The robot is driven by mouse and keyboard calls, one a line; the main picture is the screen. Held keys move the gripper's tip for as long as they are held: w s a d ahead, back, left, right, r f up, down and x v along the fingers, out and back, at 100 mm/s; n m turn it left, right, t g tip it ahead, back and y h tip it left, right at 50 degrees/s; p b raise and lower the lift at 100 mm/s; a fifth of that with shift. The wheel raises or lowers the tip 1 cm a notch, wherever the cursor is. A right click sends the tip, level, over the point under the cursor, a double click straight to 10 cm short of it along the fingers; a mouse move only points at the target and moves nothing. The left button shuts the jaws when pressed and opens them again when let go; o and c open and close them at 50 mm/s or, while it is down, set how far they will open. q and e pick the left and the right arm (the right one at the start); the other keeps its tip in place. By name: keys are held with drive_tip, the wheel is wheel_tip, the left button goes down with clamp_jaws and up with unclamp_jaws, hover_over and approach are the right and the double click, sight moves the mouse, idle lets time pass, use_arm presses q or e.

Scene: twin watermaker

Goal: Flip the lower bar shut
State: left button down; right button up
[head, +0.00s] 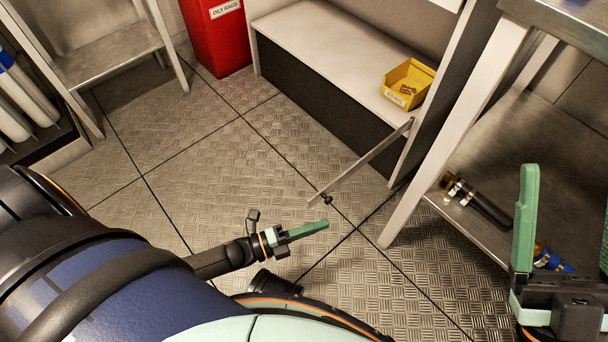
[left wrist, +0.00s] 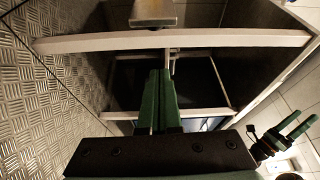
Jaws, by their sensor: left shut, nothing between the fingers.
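The lower bar (head: 365,160) is a thin metal bar standing out from the edge of the low shelf unit, swung away from it over the floor. A dark knob sits near its free end. My left gripper (head: 322,226) has green fingers, shut and empty, just below that free end in the head view, apart from it in the picture. In the left wrist view the shut fingers (left wrist: 158,88) point towards pale frame pieces; I cannot surely pick out the bar there. My right gripper (head: 566,230) is open and empty at the lower right; it also shows in the left wrist view (left wrist: 303,126).
A yellow bin (head: 408,84) with small parts stands on the low shelf (head: 320,45). A red oily-rags can (head: 215,38) stands at the back. A metal bench (head: 450,120) with fittings on its lower shelf (head: 480,175) is on the right. Patterned floor between is clear.

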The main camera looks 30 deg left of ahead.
use_arm(q)
drive_tip(key=w, duration=0.1)
drive_tip(key=w+b, duration=0.1)
drive_tip(key=w, duration=0.1)
drive_tip(key=w+b, duration=0.1)
drive_tip(key=w, duration=0.1)
drive_tip(key=shift+a+f, duration=0.1)
drive_tip(key=shift+a, duration=0.2)
drive_tip(key=shift+a, duration=0.1)
